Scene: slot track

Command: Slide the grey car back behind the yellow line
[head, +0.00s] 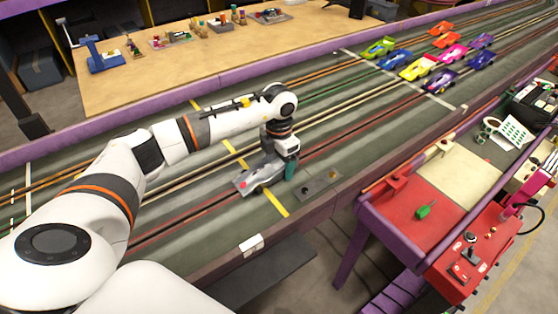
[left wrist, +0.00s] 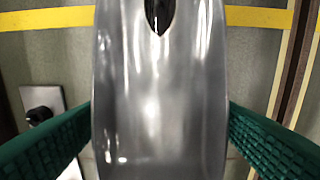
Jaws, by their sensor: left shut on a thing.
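The grey car (head: 252,181) sits on the track lane nearest the purple-edged side. It lies across the yellow line (head: 274,203), with part of its body on each side of it. In the left wrist view the car's shiny grey body (left wrist: 160,100) fills the middle and covers part of the yellow line (left wrist: 258,17). My left gripper (head: 286,168) is at the car's right end in the head view. Its green fingers stand on both sides of the body in the left wrist view (left wrist: 160,140), shut on the car. My right gripper is not in view.
A grey plate with knobs (head: 318,187) lies just right of my left gripper. Several coloured cars (head: 418,68) stand farther up the track near a white line (head: 398,79). A red control desk (head: 420,205) stands at the right. The lane left of the car looks clear.

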